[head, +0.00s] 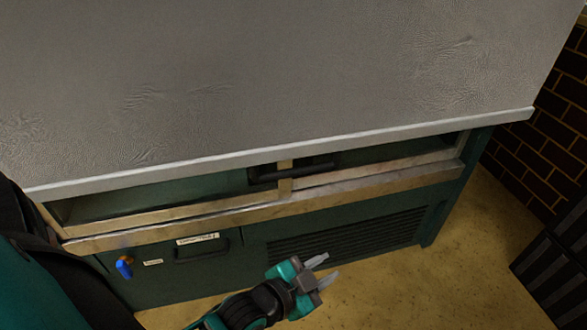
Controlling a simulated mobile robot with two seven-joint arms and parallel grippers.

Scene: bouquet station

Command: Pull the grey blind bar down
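The grey blind bar (400,134) is a long light-grey strip along the bottom edge of a large grey blind (280,70). It runs slightly tilted across the head view, and a narrow opening shows below it. My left gripper (329,266) is in the lower middle of the view, below the bar and apart from it. Its two fingers are spread and nothing is between them. My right gripper is not in view.
Below the blind is a dark green cabinet (140,280) with a worn ledge (380,187), a vent grille (345,238), a blue knob (124,267) and a handle (202,250). A black crate-like object (555,265) stands at right. The tan floor (450,280) between is clear.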

